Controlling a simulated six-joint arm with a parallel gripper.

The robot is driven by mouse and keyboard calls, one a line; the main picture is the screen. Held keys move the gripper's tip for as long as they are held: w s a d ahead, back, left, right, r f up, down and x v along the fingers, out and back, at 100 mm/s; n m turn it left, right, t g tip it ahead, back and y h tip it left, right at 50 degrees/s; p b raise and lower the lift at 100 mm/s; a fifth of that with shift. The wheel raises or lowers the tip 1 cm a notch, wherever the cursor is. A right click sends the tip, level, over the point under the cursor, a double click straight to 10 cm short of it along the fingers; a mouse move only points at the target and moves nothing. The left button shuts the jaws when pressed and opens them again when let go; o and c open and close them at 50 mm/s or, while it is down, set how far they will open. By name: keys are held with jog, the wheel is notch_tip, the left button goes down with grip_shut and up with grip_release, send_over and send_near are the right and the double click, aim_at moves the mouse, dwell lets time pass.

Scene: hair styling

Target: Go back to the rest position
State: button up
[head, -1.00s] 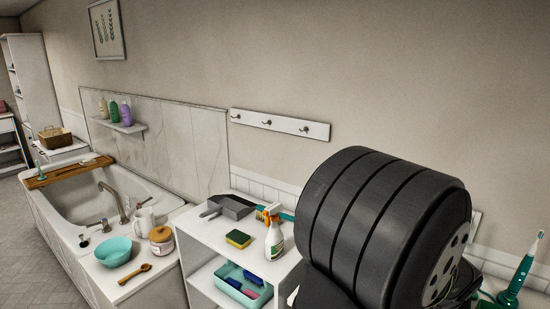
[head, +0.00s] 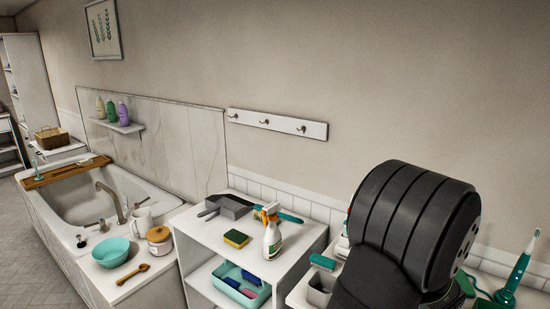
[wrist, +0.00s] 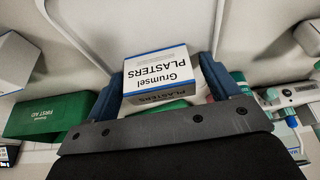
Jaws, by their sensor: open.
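My gripper (wrist: 163,78) shows in the wrist view with its two blue fingers apart. A white and blue box of plasters (wrist: 160,72) appears between and beyond the fingers; whether they touch it I cannot tell. In the head view my dark ribbed arm stands at the right, and the gripper itself is out of sight there.
A green first aid box (wrist: 42,117) lies left of the fingers, and a white thermometer-like device (wrist: 290,95) lies right. In the head view a spray bottle (head: 271,235), a sponge (head: 236,239) and a dustpan (head: 228,206) stand on a white shelf unit (head: 205,236). A green electric toothbrush (head: 518,268) stands far right.

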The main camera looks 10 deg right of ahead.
notch_tip(320, 180, up, 4)
jog(key=shift+r, duration=0.25)
jog(key=s+d+r, duration=0.2)
jog(key=s+r, duration=0.5)
jog(key=s, duration=0.5)
jog(key=s+d+m, duration=0.1)
jog(key=s+d, duration=0.2)
jog(key=d, duration=0.6)
jog(key=s+d, duration=0.3)
jog(key=d, duration=0.5)
jog(key=w+f, duration=0.2)
jog(key=w+d+f, duration=0.1)
jog(key=w+f, duration=0.1)
jog(key=w, duration=0.1)
jog(key=w+d+f, duration=0.1)
jog(key=w+f, duration=0.1)
jog(key=w, duration=0.1)
jog(key=shift+w, duration=0.25)
